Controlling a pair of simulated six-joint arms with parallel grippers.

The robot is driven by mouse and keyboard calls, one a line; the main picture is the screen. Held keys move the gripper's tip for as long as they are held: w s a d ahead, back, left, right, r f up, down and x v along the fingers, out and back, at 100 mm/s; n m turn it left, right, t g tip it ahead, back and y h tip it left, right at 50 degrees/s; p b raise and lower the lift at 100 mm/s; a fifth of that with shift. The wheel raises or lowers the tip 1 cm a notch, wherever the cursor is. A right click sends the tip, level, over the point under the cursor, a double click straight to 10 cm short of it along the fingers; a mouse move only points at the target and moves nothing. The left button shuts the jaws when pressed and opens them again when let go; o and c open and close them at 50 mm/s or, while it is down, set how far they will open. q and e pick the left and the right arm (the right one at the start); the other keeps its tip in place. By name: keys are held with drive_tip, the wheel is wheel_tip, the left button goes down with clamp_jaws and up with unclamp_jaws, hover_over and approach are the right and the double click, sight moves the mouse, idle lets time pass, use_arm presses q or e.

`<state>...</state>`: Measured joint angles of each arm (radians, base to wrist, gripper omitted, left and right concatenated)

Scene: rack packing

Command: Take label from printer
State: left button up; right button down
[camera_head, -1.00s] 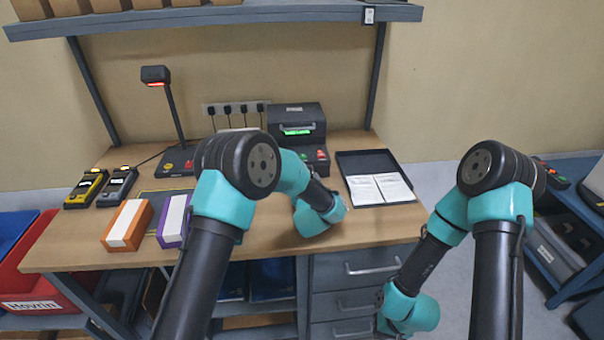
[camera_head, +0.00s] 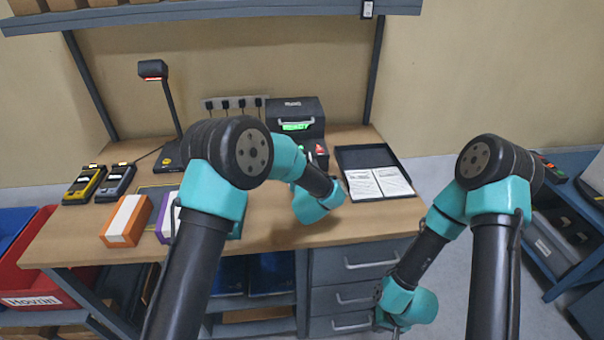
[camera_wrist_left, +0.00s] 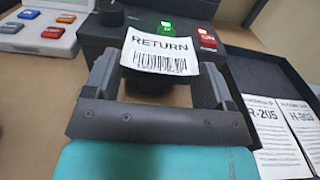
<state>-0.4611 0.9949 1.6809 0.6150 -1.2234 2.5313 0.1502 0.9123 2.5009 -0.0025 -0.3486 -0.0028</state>
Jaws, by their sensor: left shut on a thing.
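The label printer (camera_head: 297,120) is a dark box with a lit green window, standing at the back of the bench. The left wrist view shows its dark body (camera_wrist_left: 95,48) close in front of my left gripper. A white label (camera_wrist_left: 160,56) printed RETURN with a barcode lies across my left gripper (camera_wrist_left: 155,82), which is shut on it. In the head view the left gripper and label are hidden behind my own arm. My right gripper (camera_head: 396,331) hangs low by the drawers at the bottom edge, too small to tell its state.
A black tray (camera_head: 364,157) with two printed sheets is right of the printer. Two handheld devices (camera_head: 84,184) (camera_head: 116,183), an orange-and-white box (camera_head: 127,221) and a purple-and-white box (camera_head: 168,219) are on the left. A scanner stand (camera_head: 171,112) rises behind them.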

use_arm(q)
drive_tip(key=s+r, duration=0.1)
drive_tip(key=s, duration=1.5)
drive_tip(key=shift+r, duration=0.3)
